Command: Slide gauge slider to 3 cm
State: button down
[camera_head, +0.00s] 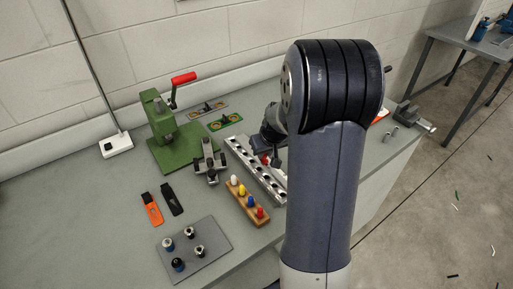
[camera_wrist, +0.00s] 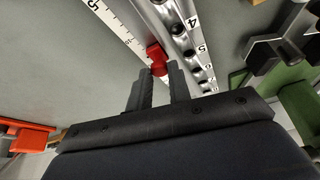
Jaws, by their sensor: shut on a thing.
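The red slider (camera_wrist: 157,55) sits at the rail's edge in the wrist view, between the two scale strips. A bit of red shows in the head view (camera_head: 265,159). My gripper (camera_wrist: 160,70) has its two fingers closed around the red slider's lower end. In the head view my arm hides most of the gripper. I cannot read the slider's exact position on the scale.
Close to the rail are a wooden block with coloured pegs (camera_head: 248,203), a grey clamp-like fixture (camera_head: 211,166) and a green press with a red handle (camera_head: 166,128). A grey plate with knobs (camera_head: 194,250) lies at the front.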

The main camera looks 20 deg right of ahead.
jog(key=s+b, duration=0.1)
jog(key=s, duration=0.2)
jog(key=s+d+b, duration=0.1)
jog(key=s, duration=0.3)
jog(key=s+d+b, duration=0.1)
jog(key=s, duration=0.2)
jog(key=shift+s, duration=0.15)
jog(key=c, duration=1.3)
grip_release()
jog(key=shift+r, duration=0.15)
jog(key=v, duration=1)
jog(key=shift+s+r, duration=0.2)
jog(key=shift+r, duration=0.05)
jog(key=shift+f, duration=0.1)
jog(key=x, duration=1)
jog(key=shift+w+f, duration=0.2)
jog(key=shift+f, duration=0.1)
jog(key=shift+w+a, duration=0.15)
jog(key=shift+w, duration=0.45)
